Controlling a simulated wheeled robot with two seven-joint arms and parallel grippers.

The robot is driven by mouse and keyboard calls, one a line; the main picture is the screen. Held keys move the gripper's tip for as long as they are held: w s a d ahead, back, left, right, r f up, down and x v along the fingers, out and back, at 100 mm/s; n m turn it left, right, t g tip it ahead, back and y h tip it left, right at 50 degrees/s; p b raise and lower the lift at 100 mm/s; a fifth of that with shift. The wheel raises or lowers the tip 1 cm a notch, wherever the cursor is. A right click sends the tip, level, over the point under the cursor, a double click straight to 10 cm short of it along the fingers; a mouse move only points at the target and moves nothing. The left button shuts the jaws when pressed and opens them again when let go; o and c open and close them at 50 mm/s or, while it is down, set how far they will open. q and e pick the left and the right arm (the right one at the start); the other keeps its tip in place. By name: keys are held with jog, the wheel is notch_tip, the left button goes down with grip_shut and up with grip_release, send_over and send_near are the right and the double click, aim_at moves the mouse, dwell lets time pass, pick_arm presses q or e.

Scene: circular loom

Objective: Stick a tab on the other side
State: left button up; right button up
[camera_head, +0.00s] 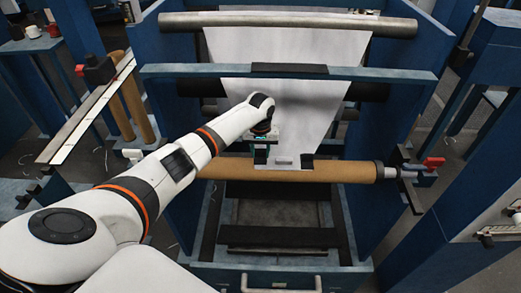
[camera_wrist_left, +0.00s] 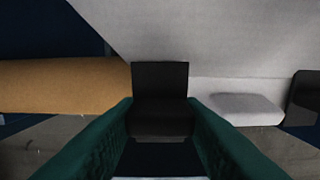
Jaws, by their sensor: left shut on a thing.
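A white sheet (camera_head: 300,115) hangs down in the frame and narrows to its lower end at the brown roll (camera_head: 345,172). My left gripper (camera_head: 262,146) is at the left corner of that end. In the left wrist view its green fingers are shut on a black tab (camera_wrist_left: 160,80), which lies across the sheet's left edge beside the brown roll (camera_wrist_left: 60,86). Whether the tab is stuck there I cannot tell. Another black tab (camera_head: 307,161) sits at the right corner; it also shows in the left wrist view (camera_wrist_left: 305,98). My right gripper is out of view.
A blue crossbar (camera_head: 390,74) spans the frame above the sheet's lower part. A pale raised piece (camera_wrist_left: 245,108) lies between the two tabs. Red-handled clamps (camera_head: 433,162) stand at the roll's right end. Blue uprights (camera_head: 400,100) bound both sides.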

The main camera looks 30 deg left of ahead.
aim_at(260, 158)
pick_arm(q)
jog(key=shift+f, duration=0.7)
jog(key=shift+f+b, duration=0.2)
jog(key=shift+b, duration=0.1)
jog(key=o, duration=1.2)
jog(key=shift+c, duration=0.2)
notch_tip(260, 158, up, 12)
jog(key=p, duration=0.1)
jog(key=shift+s+d, duration=0.2)
jog(key=shift+s, duration=0.1)
